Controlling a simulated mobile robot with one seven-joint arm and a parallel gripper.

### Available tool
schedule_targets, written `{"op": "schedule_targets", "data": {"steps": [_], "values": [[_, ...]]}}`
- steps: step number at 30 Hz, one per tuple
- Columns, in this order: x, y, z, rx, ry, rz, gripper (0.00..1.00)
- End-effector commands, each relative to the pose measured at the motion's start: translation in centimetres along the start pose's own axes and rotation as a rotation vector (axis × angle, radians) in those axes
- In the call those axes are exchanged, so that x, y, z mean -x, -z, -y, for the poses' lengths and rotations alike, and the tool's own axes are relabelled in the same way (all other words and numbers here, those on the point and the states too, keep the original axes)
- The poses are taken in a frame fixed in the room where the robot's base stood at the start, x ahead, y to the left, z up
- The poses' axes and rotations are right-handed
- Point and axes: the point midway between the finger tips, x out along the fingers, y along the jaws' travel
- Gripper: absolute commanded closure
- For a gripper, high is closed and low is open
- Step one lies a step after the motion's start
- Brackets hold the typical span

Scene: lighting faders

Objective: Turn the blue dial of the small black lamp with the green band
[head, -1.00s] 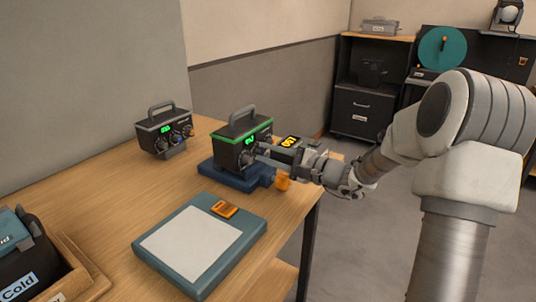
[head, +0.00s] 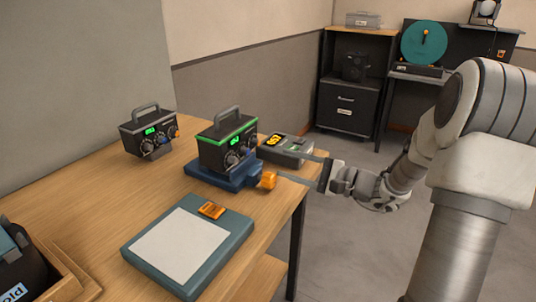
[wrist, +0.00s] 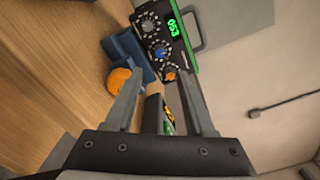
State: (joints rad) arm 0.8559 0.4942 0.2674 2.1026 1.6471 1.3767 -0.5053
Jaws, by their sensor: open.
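The small black lamp (head: 225,150) with the green band and a carry handle stands on a blue base in the head view. Its front faces my gripper and shows a lit green display, which reads 053 in the wrist view (wrist: 173,28). The blue dial (wrist: 160,53) sits between a grey dial (wrist: 149,25) and a small orange knob (wrist: 170,74). I cannot make the blue dial out clearly in the head view. My gripper (head: 281,164) is open and empty, off to the right of the lamp and apart from it. Its fingers (wrist: 160,80) point toward the dial panel.
A second black lamp (head: 148,133) without a green band stands to the left. The blue base (head: 222,178) has an orange knob (head: 267,180) near my lower finger. A teal-framed pad (head: 188,245) lies in front.

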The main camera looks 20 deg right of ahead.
Motion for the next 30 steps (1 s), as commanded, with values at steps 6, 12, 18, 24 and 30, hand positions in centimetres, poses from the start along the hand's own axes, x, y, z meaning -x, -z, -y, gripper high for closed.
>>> {"op": "schedule_targets", "data": {"steps": [6,12,18,24,30], "values": [[4.5,0.0,0.1,-0.001,0.001,-0.003,0.45],[6.5,0.0,0.0,-0.001,0.001,-0.001,0.45],[6.7,0.0,0.0,0.000,0.000,0.000,0.45],[6.7,0.0,0.0,0.000,0.000,0.000,0.45],[6.5,-0.1,-0.1,0.002,-0.006,0.004,0.45]]}}
